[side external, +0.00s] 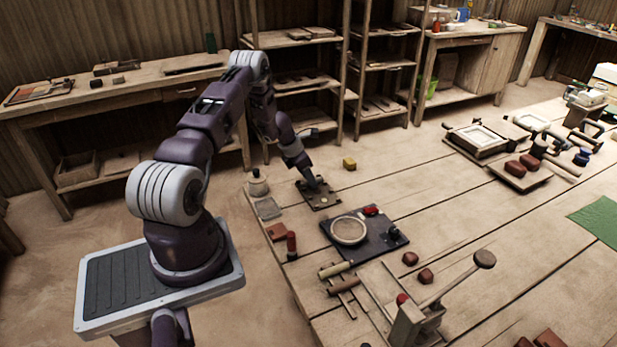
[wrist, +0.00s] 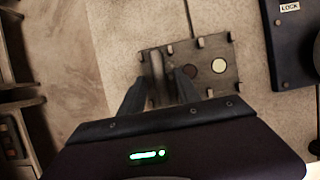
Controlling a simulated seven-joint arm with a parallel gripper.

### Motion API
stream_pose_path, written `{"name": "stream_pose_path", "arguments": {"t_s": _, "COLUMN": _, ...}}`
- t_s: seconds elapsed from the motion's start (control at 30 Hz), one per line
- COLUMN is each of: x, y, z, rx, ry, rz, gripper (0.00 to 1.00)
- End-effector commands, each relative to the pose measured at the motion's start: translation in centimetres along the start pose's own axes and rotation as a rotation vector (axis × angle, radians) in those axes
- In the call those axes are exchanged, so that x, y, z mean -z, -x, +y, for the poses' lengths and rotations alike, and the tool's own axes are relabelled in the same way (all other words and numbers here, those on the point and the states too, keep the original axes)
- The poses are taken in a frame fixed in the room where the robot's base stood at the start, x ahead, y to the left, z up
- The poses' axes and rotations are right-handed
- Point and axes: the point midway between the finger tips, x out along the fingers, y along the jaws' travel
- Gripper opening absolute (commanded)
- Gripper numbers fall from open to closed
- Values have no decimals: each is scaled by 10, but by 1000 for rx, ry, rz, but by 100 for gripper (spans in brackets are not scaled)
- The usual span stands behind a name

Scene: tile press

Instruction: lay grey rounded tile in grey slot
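My gripper (wrist: 161,76) points down at a dark, roughly square plate (wrist: 228,54) on the bench. The plate has small raised pegs around its edge. Its fingers stand apart, with a narrow grey rounded piece (wrist: 157,66), apparently the grey tile, between them. I cannot tell whether the fingers touch it or whether it rests in a slot. To its right on the plate are a dark round spot (wrist: 189,71) and a pale round spot (wrist: 219,65). In the side view my gripper (side external: 315,186) is low over the plate (side external: 322,203), and the tile is too small to make out.
A black board (side external: 380,241) with a pale ring (side external: 348,231) lies right of the plate. A yellow block (side external: 349,163) sits behind it. A white jar (side external: 257,183), a grey square (side external: 267,208) and a red-brown block (side external: 277,231) stand to the left. A lever press (side external: 420,318) is in front.

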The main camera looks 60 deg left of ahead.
Motion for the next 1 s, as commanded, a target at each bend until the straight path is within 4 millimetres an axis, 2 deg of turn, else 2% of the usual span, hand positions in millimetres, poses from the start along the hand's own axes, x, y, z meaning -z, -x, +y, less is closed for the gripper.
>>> {"name": "stream_pose_path", "arguments": {"t_s": 0.17, "x": -1, "y": 2, "z": 0, "rx": -1, "ry": 0, "rz": 0, "gripper": 39}}
{"name": "stream_pose_path", "arguments": {"t_s": 0.27, "x": -2, "y": 14, "z": 1, "rx": -2, "ry": 1, "rz": 0, "gripper": 39}}
{"name": "stream_pose_path", "arguments": {"t_s": 0.6, "x": -2, "y": 100, "z": 0, "rx": -3, "ry": -2, "rz": -1, "gripper": 39}}
{"name": "stream_pose_path", "arguments": {"t_s": 0.77, "x": -3, "y": 120, "z": -1, "rx": 0, "ry": -5, "rz": -1, "gripper": 39}}
{"name": "stream_pose_path", "arguments": {"t_s": 0.8, "x": -8, "y": 126, "z": -4, "rx": 2, "ry": -28, "rz": -5, "gripper": 39}}
{"name": "stream_pose_path", "arguments": {"t_s": 0.87, "x": -29, "y": 143, "z": -19, "rx": 10, "ry": -127, "rz": -21, "gripper": 39}}
{"name": "stream_pose_path", "arguments": {"t_s": 0.9, "x": -52, "y": 161, "z": -40, "rx": 20, "ry": -245, "rz": -39, "gripper": 39}}
{"name": "stream_pose_path", "arguments": {"t_s": 0.97, "x": -90, "y": 198, "z": -86, "rx": 40, "ry": -494, "rz": -72, "gripper": 39}}
{"name": "stream_pose_path", "arguments": {"t_s": 1.0, "x": -111, "y": 227, "z": -125, "rx": 53, "ry": -695, "rz": -94, "gripper": 39}}
